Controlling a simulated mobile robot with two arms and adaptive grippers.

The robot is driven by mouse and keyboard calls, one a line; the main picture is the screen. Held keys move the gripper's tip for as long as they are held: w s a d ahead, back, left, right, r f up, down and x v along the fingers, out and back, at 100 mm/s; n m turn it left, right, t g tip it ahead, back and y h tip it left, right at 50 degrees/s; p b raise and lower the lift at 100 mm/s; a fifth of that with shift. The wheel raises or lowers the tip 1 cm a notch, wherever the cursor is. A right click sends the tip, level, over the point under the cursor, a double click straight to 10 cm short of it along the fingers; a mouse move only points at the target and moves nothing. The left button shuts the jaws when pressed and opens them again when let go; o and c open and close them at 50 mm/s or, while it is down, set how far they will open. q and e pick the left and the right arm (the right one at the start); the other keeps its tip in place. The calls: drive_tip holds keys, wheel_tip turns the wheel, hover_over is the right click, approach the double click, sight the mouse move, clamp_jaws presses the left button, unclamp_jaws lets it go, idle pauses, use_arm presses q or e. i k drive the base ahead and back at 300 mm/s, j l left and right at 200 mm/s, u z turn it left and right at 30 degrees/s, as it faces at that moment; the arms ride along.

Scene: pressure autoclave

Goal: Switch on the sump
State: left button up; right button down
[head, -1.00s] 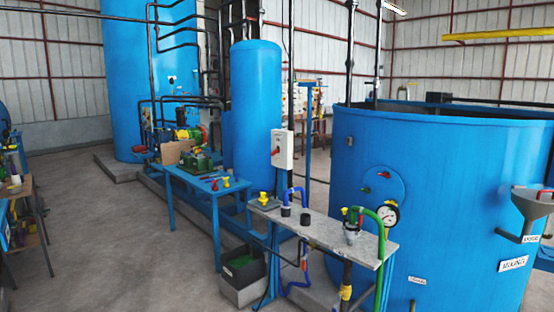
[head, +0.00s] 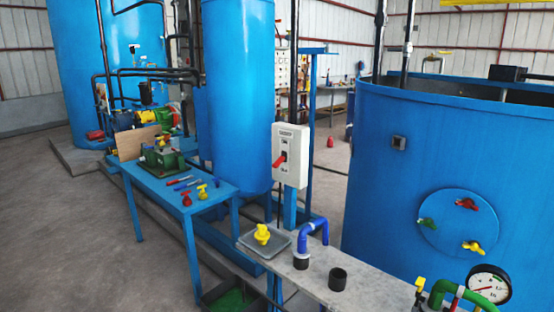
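A white switch box (head: 294,145) stands upright near the middle of the head view, on a blue post behind the grey bench. It has a dark label at the top, too small to read for sure. A red lever handle (head: 280,160) sticks out from its front and slants down to the left. I cannot tell from its angle whether it is on or off. Nothing covers the front of the box. Neither of my grippers shows in the head view.
A grey bench (head: 318,272) in front of the box bears a yellow valve on a tray (head: 249,243), blue pipe and black cups. A blue table (head: 213,196) with tools and a pump stands left. A large blue tank (head: 385,190) fills the right. The left floor is clear.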

sight(277, 164)
drive_tip(key=i+j, duration=0.3)
drive_tip(key=i, duration=0.25)
drive_tip(key=i+j, duration=0.25)
drive_tip(key=i, duration=0.25)
